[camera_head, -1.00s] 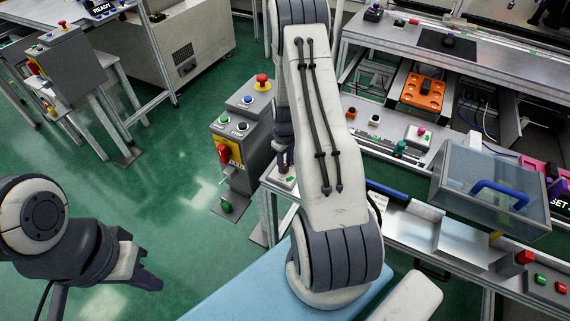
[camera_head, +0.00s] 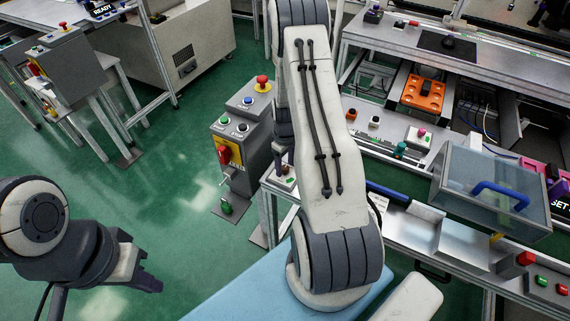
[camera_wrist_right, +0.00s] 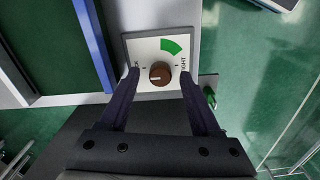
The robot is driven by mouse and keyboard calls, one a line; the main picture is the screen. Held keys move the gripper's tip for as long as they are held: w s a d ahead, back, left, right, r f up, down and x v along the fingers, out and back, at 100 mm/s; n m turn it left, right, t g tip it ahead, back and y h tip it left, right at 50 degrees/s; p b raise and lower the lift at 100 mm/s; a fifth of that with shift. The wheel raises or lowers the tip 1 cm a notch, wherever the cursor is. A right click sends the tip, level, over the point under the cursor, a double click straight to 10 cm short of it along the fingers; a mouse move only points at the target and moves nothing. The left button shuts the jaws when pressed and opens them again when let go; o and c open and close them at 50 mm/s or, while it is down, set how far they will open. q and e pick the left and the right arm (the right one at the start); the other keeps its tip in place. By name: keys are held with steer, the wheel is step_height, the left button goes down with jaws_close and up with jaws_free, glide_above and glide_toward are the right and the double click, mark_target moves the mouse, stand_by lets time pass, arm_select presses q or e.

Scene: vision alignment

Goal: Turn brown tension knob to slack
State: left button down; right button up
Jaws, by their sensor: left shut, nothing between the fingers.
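The brown tension knob (camera_wrist_right: 160,73) sits on a white dial plate (camera_wrist_right: 148,50) with a green sector at its upper right. A pale mark on the knob points to the left in the right wrist view. "TIGHT" reads on the right of the dial; the left lettering is mostly hidden by a finger. My right gripper (camera_wrist_right: 160,78) is open, one finger on each side of the knob, with gaps to it. In the head view the right gripper (camera_head: 283,148) is small above the knob's corner. My left gripper (camera_head: 150,284) is shut and empty over the floor.
A grey control box (camera_head: 240,135) with a red emergency button stands just left of the right arm. A workbench (camera_head: 415,220) with a clear-lidded box (camera_head: 490,190) lies to the right. Green floor (camera_head: 170,190) is free around the left gripper.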

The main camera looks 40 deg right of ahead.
mark_target(285, 167)
step_height(285, 167, up, 10)
steer(key=b, duration=0.1)
steer(key=shift+r+b, duration=0.25)
steer(key=shift+b, duration=0.1)
stand_by(0.5)
steer(key=s+a+r+n, duration=0.15)
steer(key=a+r, duration=0.35)
steer(key=a, duration=0.7)
steer(key=s+a+r+n, duration=0.1)
steer(key=s+a+r, duration=0.35)
steer(key=a, duration=0.75)
steer(key=s+a+r+n, duration=0.1)
steer(key=s+a+r, duration=0.1)
steer(key=s+a, duration=0.3)
steer(key=s+a+r+n+y, duration=0.1)
steer(key=s+a+r, duration=0.2)
steer(key=s, duration=0.7)
steer(key=shift+s+a, duration=0.15)
steer(key=shift+a, duration=0.9)
